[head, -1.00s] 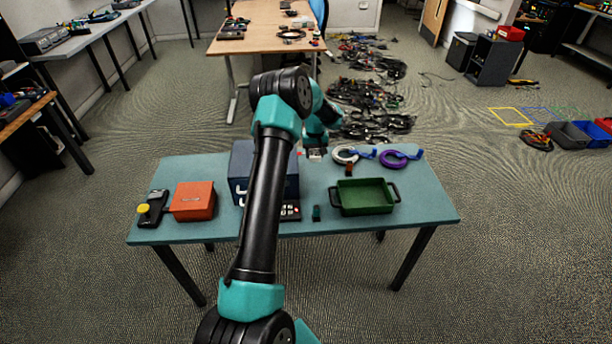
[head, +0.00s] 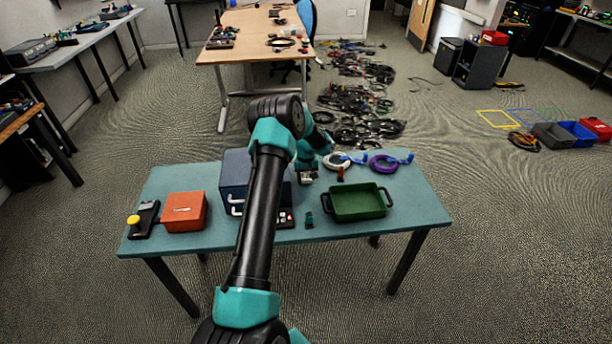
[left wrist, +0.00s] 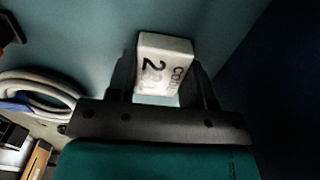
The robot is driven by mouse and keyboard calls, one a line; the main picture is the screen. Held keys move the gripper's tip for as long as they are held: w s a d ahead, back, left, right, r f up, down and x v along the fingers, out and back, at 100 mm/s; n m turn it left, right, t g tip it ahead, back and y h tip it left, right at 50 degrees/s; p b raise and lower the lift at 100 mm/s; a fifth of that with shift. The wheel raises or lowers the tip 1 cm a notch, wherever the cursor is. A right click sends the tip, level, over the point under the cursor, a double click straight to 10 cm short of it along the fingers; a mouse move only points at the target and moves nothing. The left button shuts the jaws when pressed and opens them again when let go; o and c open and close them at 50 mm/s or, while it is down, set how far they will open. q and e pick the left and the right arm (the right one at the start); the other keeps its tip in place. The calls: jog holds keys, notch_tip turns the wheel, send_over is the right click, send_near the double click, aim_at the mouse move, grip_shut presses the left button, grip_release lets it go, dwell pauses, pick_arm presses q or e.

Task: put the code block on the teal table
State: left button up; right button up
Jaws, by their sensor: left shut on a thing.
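The code block (left wrist: 165,62) is a small white block with dark printed letters and digits. My left gripper (left wrist: 164,86) is shut on it, with a finger on each side, in the left wrist view. In the head view the block (head: 306,178) is at the back middle of the teal table (head: 410,225), just right of the dark blue box. My left gripper (head: 306,171) is above the tabletop there. I cannot tell whether the block touches the surface. My right gripper is not in view.
The dark blue box (head: 236,180) stands left of the block, partly behind my arm. A white cable coil (head: 336,163), a purple coil (head: 382,165) and a green tray (head: 357,203) are to the right. An orange box (head: 184,211) is at the left. The right end is bare.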

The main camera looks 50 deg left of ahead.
aim_at(306, 175)
pick_arm(q)
jog(key=shift+f, duration=0.1)
jog(key=o, duration=0.9)
notch_tip(306, 175, up, 12)
jog(key=shift+r, duration=0.1)
dwell(0.4)
dwell(0.4)
